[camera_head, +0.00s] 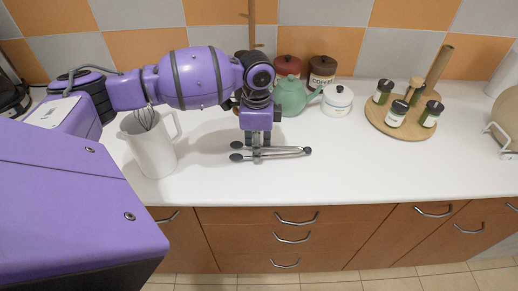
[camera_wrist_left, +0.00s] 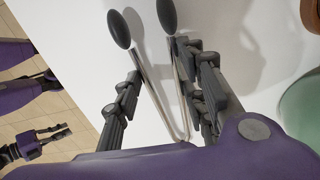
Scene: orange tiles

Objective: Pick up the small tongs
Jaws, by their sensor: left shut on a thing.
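The small tongs (camera_head: 284,151) are silver with dark oval tips, which point left in the head view. They lie at or just above the white counter; any gap is too small to tell. My left gripper (camera_head: 257,152) reaches down onto them from above and is shut on their arms. In the left wrist view the tongs (camera_wrist_left: 150,78) sit between my left gripper's fingers (camera_wrist_left: 165,90), with the oval tips at the top and the arms meeting below. My right gripper (camera_wrist_left: 62,131) shows small at the left of that view, away from the tongs; its opening is unclear.
A white jug (camera_head: 152,150) with a whisk stands left of the tongs. Behind are a green teapot (camera_head: 291,98), a white pot (camera_head: 337,103) and dark canisters (camera_head: 322,70). A round wooden board (camera_head: 376,118) with jars is at right. The counter between is clear.

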